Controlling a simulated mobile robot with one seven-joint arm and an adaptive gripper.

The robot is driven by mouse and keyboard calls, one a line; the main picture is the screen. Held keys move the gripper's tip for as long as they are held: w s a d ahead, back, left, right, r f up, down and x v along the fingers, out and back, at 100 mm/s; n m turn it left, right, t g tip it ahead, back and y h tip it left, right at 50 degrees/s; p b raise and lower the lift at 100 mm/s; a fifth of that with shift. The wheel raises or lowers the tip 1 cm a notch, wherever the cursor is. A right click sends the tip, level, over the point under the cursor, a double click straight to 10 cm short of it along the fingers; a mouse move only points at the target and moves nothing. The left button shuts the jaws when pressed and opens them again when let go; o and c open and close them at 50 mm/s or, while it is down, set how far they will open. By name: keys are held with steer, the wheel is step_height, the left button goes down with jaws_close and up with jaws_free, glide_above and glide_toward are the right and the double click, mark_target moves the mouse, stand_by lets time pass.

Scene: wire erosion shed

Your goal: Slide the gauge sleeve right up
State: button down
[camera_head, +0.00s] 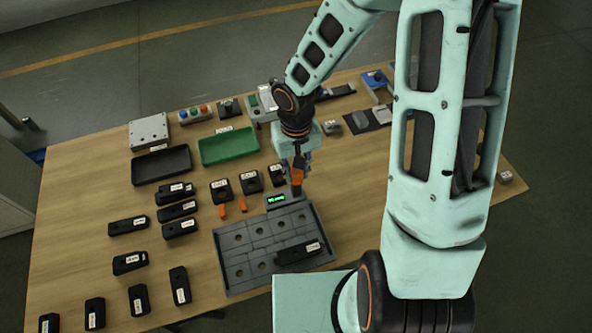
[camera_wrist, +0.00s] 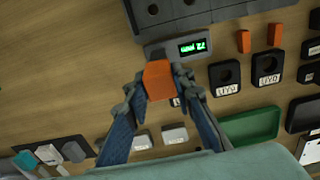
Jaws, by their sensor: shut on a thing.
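A grey gauge with a lit green display (camera_head: 276,199) stands at the back right of the grey slotted fixture plate (camera_head: 232,262). The display also shows in the wrist view (camera_wrist: 193,47), but its digits are too small to read surely. An orange block (camera_head: 297,176), which looks like the gauge sleeve, is at the gauge's right end. My gripper (camera_wrist: 158,78) is shut on this orange block, one finger on each side. In the wrist view the block's far end meets the gauge body; whether it touches a stop is hidden.
Two loose orange blocks (camera_head: 222,211) (camera_head: 243,205) lie left of the gauge. Black holed blocks (camera_head: 221,190) stand behind them. A black labelled bar (camera_head: 299,252) lies on the plate. Green (camera_head: 229,147) and black (camera_head: 160,165) trays are behind. Bare wood is right of the plate.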

steer(key=shift+r, duration=0.65)
steer(key=shift+w, duration=0.1)
steer(key=c, duration=1.6)
jaws_free()
step_height(320, 180, up, 12)
steer(key=shift+f, duration=0.1)
